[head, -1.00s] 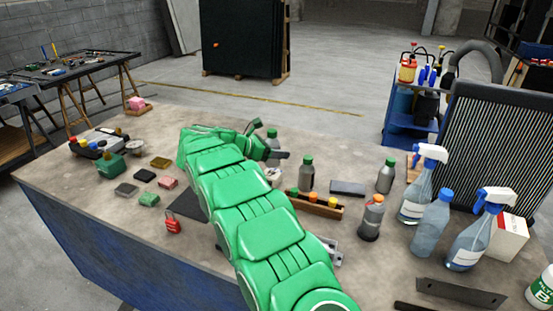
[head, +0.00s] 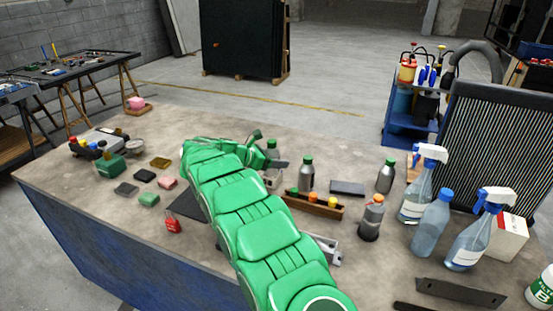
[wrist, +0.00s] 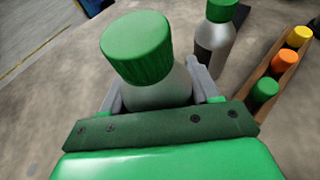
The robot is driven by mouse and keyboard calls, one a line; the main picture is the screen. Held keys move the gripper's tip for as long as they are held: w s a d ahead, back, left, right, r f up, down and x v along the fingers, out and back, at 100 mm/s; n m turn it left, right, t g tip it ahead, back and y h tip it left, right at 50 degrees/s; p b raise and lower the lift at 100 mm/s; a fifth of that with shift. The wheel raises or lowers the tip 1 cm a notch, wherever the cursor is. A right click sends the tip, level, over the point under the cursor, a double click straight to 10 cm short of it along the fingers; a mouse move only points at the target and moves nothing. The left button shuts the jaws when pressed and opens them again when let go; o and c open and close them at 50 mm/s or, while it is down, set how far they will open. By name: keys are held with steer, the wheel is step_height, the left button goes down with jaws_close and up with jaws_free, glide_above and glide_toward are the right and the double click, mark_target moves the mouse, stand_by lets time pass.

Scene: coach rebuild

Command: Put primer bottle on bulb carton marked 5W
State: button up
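Several grey bottles stand on the bench, and I cannot read which one is primer. A green-capped grey bottle (wrist: 155,92) stands between the two fingers of my gripper (wrist: 160,90) in the wrist view. The fingers are close on both sides of its body; whether they press on it is not clear. In the head view this bottle (head: 272,145) shows just beyond my green arm, which hides most of the gripper. A white carton with a red patch (head: 503,240) stands at the right, behind spray bottles; no 5W marking is legible.
Another green-capped bottle (head: 306,174) and a wooden rack with coloured caps (head: 315,206) stand right of my gripper. An orange-capped bottle (head: 371,217), blue-capped bottle (head: 431,225) and spray bottles (head: 478,230) crowd the right side.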

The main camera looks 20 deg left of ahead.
steer(key=o, duration=0.5)
steer(key=shift+c, duration=0.2)
steer(key=shift+r, duration=0.15)
steer(key=v, duration=1.2)
